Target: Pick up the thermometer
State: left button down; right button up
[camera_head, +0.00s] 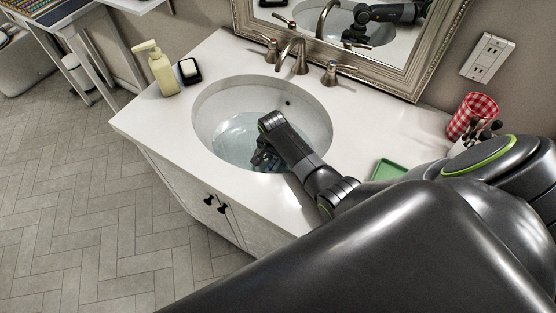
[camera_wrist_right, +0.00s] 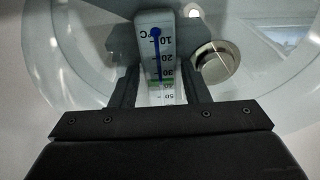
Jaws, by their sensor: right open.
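In the head view my right gripper (camera_head: 265,157) is down inside the sink basin (camera_head: 318,118), at the water. The thermometer is hidden there by the gripper and arm. My left gripper is not in view.
A faucet (camera_head: 292,55) with two handles stands behind the basin. A soap bottle (camera_head: 163,72) and a soap dish (camera_head: 189,71) are on the left of the counter. A green tray (camera_head: 388,169) and a red checked cup (camera_head: 472,113) are on the right. A round drain (camera_wrist_right: 216,62) shows under the water.

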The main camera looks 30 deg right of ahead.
jog(key=c, duration=0.8)
